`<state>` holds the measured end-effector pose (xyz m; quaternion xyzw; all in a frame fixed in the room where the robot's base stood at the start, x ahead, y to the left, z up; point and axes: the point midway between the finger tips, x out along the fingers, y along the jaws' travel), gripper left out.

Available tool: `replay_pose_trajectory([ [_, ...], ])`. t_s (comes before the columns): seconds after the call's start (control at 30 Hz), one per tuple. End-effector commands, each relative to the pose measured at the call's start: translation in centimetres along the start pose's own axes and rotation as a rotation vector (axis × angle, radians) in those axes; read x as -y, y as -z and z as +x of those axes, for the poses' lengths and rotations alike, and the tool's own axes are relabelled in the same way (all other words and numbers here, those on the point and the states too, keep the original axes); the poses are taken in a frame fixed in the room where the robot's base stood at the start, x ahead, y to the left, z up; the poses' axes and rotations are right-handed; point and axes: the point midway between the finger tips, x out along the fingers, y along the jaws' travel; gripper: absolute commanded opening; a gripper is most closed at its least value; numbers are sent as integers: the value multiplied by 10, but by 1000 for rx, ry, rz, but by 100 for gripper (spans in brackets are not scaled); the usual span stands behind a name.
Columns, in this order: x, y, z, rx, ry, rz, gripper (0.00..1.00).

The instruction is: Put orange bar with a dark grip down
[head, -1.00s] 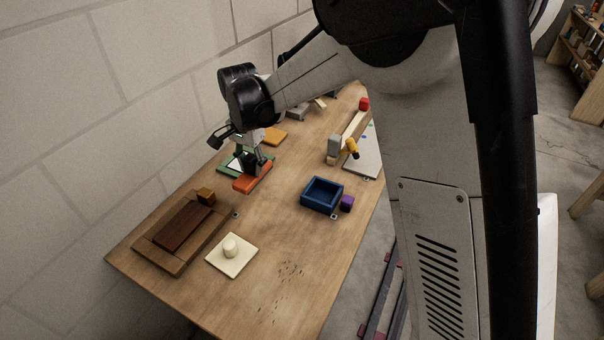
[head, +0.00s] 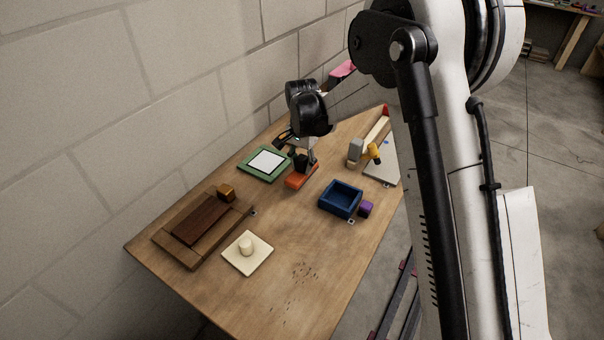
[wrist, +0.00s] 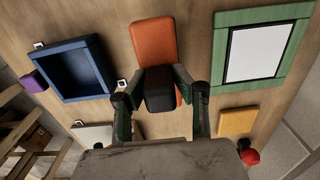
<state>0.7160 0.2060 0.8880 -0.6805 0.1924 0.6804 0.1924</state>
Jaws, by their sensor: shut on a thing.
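The orange bar (head: 300,177) with a dark grip is held beneath my gripper (head: 306,158), between the green-framed board (head: 250,174) and the blue tray (head: 326,206). In the wrist view the orange bar (wrist: 154,42) points up the picture, and my gripper (wrist: 158,88) is shut with one finger on each side of the dark grip (wrist: 160,92). The bar is at or close above the wooden table (head: 275,235); I cannot tell whether it touches. The fingers partly hide the grip.
The blue tray has a purple cube (head: 365,209) beside it. A cream plate with a knob (head: 247,252), a brown wooden board (head: 200,220) and a small brown block (head: 226,193) are nearer. A yellow-handled item (head: 374,153) lies farther right. Bare table lies in front of the bar.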

Motion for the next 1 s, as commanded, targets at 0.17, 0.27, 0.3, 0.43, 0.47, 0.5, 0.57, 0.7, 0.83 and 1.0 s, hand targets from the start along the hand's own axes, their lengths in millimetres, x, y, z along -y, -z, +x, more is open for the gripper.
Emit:
replay_pose_trajectory([
  [0.17, 0, 0, 21, 0, 0, 0, 0],
  [0.27, 0, 0, 34, 0, 0, 0, 0],
  [0.3, 0, 0, 36, 0, 0, 0, 0],
  [0.43, 0, 0, 38, 0, 0, 0, 0],
  [0.47, 0, 0, 38, 0, 0, 0, 0],
  [0.5, 0, 0, 38, 0, 0, 0, 0],
  [0.57, 0, 0, 38, 0, 0, 1, 0],
  [0.7, 0, 0, 42, 0, 0, 1, 0],
  [0.83, 0, 0, 41, 0, 0, 1, 43],
  [1.0, 0, 0, 40, 0, 0, 1, 45],
])
